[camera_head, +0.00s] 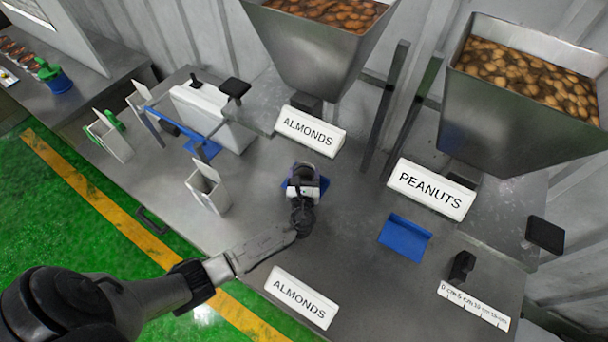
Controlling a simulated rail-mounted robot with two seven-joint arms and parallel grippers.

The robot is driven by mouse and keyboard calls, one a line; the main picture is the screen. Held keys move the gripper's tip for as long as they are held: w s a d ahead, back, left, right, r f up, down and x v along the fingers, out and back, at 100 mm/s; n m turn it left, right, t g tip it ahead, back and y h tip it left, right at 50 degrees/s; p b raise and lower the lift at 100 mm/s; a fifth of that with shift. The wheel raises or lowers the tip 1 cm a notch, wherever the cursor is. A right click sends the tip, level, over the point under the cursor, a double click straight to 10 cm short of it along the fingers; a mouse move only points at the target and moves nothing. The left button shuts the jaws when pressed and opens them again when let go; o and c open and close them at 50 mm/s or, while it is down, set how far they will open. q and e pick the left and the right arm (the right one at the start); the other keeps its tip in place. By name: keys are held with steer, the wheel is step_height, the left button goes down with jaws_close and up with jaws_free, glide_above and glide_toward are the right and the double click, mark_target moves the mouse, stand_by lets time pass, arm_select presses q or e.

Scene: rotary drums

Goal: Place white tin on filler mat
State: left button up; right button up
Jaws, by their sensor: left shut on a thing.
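My left gripper (304,184) is over the blue filler mat (286,186) below the almonds hopper. It is shut on a small pale thing, the white tin (303,168), which is mostly hidden by the gripper. Only blue edges of this mat show around the gripper and tin. I cannot tell whether the tin touches the mat. A second blue mat (405,238) lies bare in front of the PEANUTS sign. My right gripper is not in view.
Almonds hopper (319,50) and peanuts hopper (520,115) stand at the back. White signs reading ALMONDS (311,131), PEANUTS (431,189) and ALMONDS (301,298) stand around the mats. A white open holder (207,188) and a scale-like device (212,117) are at left.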

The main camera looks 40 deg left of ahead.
arm_select(q)
steer(key=shift+f, duration=0.1)
steer(key=shift+f, duration=0.15)
steer(key=o, duration=1.3)
steer(key=shift+r, duration=0.3)
steer(key=p+v, duration=0.2)
steer(key=v, duration=0.4)
steer(key=shift+s+d+p, duration=0.2)
steer(key=shift+p, duration=0.1)
steer(key=shift+s+d+f, duration=0.1)
steer(key=shift+s+d, duration=0.15)
steer(key=shift+s, duration=0.1)
